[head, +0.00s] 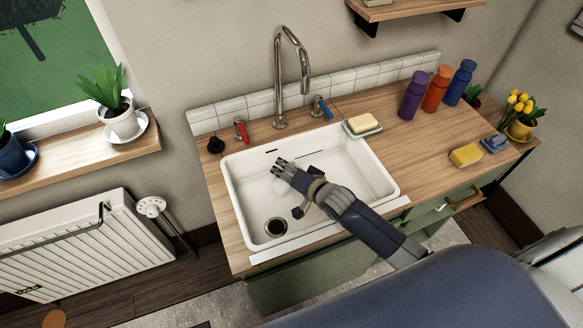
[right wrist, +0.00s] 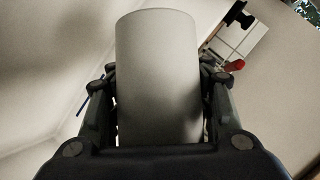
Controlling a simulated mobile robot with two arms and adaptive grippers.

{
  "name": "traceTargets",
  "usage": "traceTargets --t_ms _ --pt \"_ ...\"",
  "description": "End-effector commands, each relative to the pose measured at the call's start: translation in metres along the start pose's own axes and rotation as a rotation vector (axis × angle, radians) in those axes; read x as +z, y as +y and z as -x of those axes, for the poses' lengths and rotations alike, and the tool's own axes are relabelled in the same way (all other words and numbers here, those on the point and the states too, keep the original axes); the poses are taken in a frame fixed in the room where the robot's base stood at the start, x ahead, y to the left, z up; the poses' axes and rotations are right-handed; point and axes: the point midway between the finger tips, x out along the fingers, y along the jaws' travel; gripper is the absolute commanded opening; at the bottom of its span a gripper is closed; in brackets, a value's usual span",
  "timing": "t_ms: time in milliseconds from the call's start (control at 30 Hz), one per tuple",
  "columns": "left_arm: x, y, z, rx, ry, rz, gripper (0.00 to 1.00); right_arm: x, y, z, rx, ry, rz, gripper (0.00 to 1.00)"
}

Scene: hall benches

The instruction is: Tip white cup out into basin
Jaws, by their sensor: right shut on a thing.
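The white cup (right wrist: 157,70) shows in the right wrist view as a plain pale cylinder between my fingers. My right gripper (head: 281,169) is shut on it, with a finger on each side. In the head view the gripper is over the white basin (head: 245,205), and the cup cannot be made out clearly against the white. The cup's mouth and contents are hidden, and I cannot tell its exact tilt. The basin's dark drain (head: 276,227) is below the gripper in the picture. My left gripper is not in view.
A tall tap (head: 279,80) stands behind the basin, with a red handle (head: 240,129) and a blue handle (head: 321,106). A soap dish (head: 362,126) sits at the basin's back right edge. Several bottles (head: 436,88) and a yellow sponge (head: 465,155) are on the counter at right.

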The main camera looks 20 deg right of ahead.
Motion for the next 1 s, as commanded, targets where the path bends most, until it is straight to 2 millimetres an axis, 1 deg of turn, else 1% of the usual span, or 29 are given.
traceTargets --t_ms 100,367,600,767,1000 --pt "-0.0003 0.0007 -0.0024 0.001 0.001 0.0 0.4 0.005 -0.006 0.0003 -0.016 -0.004 -0.025 0.08" --pt "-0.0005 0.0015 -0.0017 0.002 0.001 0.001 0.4 0.0037 -0.0056 0.0004 -0.014 -0.003 -0.022 0.08" --pt "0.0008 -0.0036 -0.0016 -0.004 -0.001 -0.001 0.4 0.0035 -0.0055 0.0003 -0.014 -0.003 -0.022 0.08" --pt "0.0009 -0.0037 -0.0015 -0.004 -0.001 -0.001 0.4 0.0033 -0.0055 0.0004 -0.014 -0.003 -0.022 0.08" --pt "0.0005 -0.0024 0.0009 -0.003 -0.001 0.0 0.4 0.0029 -0.0079 0.0031 -0.04 -0.013 -0.07 0.08"
